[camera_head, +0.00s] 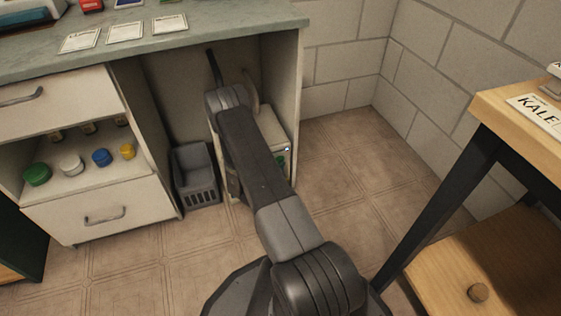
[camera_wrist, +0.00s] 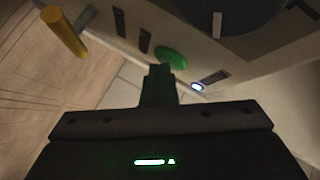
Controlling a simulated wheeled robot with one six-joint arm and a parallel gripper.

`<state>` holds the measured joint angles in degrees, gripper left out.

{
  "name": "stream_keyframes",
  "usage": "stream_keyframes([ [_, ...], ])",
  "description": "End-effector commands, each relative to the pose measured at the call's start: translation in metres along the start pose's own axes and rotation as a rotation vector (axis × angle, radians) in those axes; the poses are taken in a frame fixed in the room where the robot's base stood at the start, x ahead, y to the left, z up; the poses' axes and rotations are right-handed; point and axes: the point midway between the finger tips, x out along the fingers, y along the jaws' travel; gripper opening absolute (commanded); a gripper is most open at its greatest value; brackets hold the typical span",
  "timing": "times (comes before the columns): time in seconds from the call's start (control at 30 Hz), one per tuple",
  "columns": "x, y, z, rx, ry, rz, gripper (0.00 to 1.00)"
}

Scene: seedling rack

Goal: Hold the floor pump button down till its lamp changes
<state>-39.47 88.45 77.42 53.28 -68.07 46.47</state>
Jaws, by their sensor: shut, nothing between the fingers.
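The floor pump (camera_head: 272,128) is a pale box standing on the floor inside the open bay under the counter, partly hidden by my arm. Its green oval button (camera_wrist: 171,58) shows in the wrist view, just beyond my fingertips, and a bit of green (camera_head: 281,162) shows beside my arm in the head view. The small lamp (camera_wrist: 197,87) right of the button glows bluish white; it is also a bright dot in the head view (camera_head: 287,149). My gripper (camera_wrist: 158,72) is shut and empty, its tips at the button's near edge. I cannot tell whether they touch it.
A yellow handle (camera_wrist: 65,32) sticks out from the pump left of the button. A grey plastic bin (camera_head: 198,186) stands left of my arm. A drawer cabinet (camera_head: 75,208) is at left, a wooden table (camera_head: 530,110) at right. Floor between is clear.

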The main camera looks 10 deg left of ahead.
Motion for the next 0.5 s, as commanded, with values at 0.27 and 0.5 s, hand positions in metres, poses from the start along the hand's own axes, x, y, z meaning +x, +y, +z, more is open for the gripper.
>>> stream_keyframes([
  [0.27, -0.008, 0.006, -0.005, -0.001, -0.001, 0.0, 0.0],
  [0.5, -0.012, 0.008, -0.008, 0.0, -0.001, 0.0, 0.0],
])
